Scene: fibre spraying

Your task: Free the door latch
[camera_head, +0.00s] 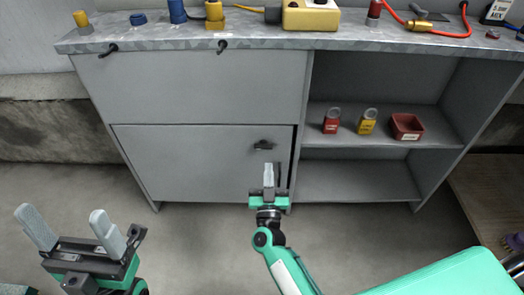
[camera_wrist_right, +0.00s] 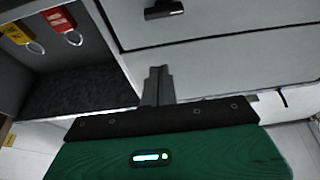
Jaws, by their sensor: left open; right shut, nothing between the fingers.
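The grey lower cabinet door (camera_head: 195,165) is closed flat in the cabinet front. A small dark latch (camera_head: 263,146) sits near its upper right corner, and a dark latch also shows at the top of the right wrist view (camera_wrist_right: 163,9). My right gripper (camera_head: 268,167) is shut and empty, its fingers pointing up just below the latch with a small gap in the picture. Its closed fingers show in the right wrist view (camera_wrist_right: 157,70) in front of the door. My left gripper (camera_head: 62,213) is open and empty at the lower left, away from the cabinet.
The worktop (camera_head: 260,42) carries tools and hoses. The floor before the cabinet is clear.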

